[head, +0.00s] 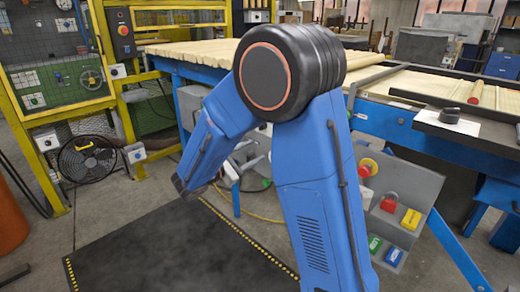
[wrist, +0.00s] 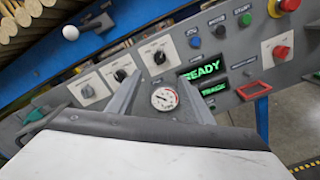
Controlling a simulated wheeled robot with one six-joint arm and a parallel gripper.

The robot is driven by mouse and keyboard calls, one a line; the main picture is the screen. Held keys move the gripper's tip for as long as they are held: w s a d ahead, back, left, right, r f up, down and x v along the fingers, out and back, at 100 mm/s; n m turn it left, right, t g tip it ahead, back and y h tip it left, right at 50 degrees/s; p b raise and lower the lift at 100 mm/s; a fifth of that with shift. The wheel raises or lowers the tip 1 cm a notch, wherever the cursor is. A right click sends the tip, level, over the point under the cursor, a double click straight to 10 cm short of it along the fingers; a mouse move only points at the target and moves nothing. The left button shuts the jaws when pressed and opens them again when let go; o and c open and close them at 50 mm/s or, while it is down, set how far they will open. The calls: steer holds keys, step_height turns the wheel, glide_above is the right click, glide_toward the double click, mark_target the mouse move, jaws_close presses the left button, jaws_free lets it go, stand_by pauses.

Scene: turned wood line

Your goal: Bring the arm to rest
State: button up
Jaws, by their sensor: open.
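My gripper (wrist: 160,84) shows in the wrist view with its two grey fingers apart and nothing between them. It points toward a grey control panel (wrist: 225,65). A round gauge (wrist: 164,98) on that panel shows between and below the fingertips. I cannot tell whether the fingers touch the panel. In the head view my blue arm is folded, with its black elbow high in the middle. The forearm slopes down to the left. I cannot make out the gripper clearly there.
The panel has a green lit display (wrist: 202,70), several knobs and a red button (wrist: 290,5). A blue table (head: 400,115) carries wooden rods (head: 200,50). A yellow-framed cage (head: 60,75) and a fan (head: 88,160) stand at left. The black floor mat (head: 170,250) is clear.

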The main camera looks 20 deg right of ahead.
steer(key=shift+s+a, duration=0.25)
steer(key=shift+a, duration=0.4)
steer(key=s+d+f+m+g+y, duration=0.1)
steer(key=s+d+m+g+y, duration=0.25)
steer(key=s, duration=0.75)
steer(key=s+d+f+m+g+y, duration=0.1)
steer(key=s+d+m+g+y, duration=0.3)
steer(key=s, duration=0.7)
steer(key=s+a+m+t+y, duration=0.6)
steer(key=s+a+m+y, duration=0.2)
steer(key=s, duration=0.3)
steer(key=shift+s+a+y, duration=0.35)
steer(key=shift+a+y, duration=0.4)
steer(key=shift+a, duration=0.1)
